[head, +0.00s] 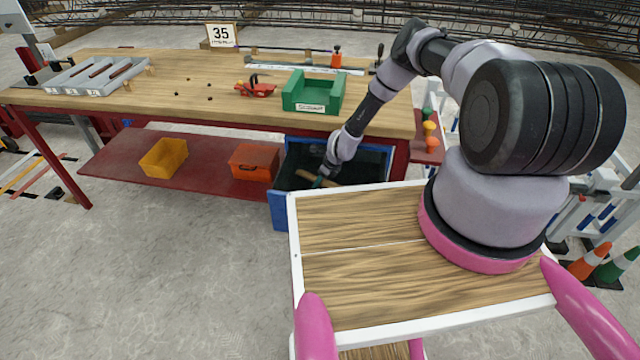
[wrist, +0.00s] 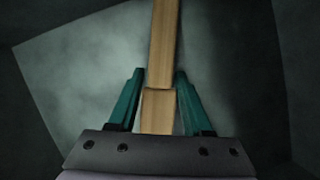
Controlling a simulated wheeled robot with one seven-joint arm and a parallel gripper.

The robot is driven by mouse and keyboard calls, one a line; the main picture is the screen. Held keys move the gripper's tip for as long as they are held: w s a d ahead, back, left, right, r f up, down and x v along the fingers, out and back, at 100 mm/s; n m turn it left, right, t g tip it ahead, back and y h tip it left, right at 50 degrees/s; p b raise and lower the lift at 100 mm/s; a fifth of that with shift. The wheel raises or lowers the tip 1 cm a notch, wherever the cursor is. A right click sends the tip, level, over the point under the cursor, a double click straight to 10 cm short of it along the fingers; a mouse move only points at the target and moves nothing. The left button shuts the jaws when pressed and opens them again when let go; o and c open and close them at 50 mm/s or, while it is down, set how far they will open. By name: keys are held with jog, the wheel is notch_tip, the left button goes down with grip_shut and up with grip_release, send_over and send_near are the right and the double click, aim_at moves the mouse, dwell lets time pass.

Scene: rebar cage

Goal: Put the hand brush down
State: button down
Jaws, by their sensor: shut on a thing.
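The hand brush (wrist: 160,50) shows in the wrist view as a light wooden bar running up the middle of the picture. My gripper (wrist: 158,85) has its two green fingers on either side of the wood and is shut on it. In the head view my gripper (head: 318,183) is down inside the open blue drawer (head: 281,212) under the workbench, and part of the wooden brush (head: 332,184) shows beside it. The bristles are hidden. I cannot tell whether the brush touches the drawer floor.
The workbench (head: 190,75) carries a green bin (head: 313,92), a red tool (head: 256,88) and a grey tray (head: 92,78). Yellow (head: 164,157) and orange (head: 254,162) bins sit on the lower red shelf (head: 120,160). The drawer walls stand close around my gripper.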

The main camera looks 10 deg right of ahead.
jog(key=shift+f, duration=0.6)
jog(key=shift+c, duration=1.6)
grip_release()
jog(key=shift+f, duration=0.15)
jog(key=v, duration=1.2)
jog(key=shift+s, duration=0.1)
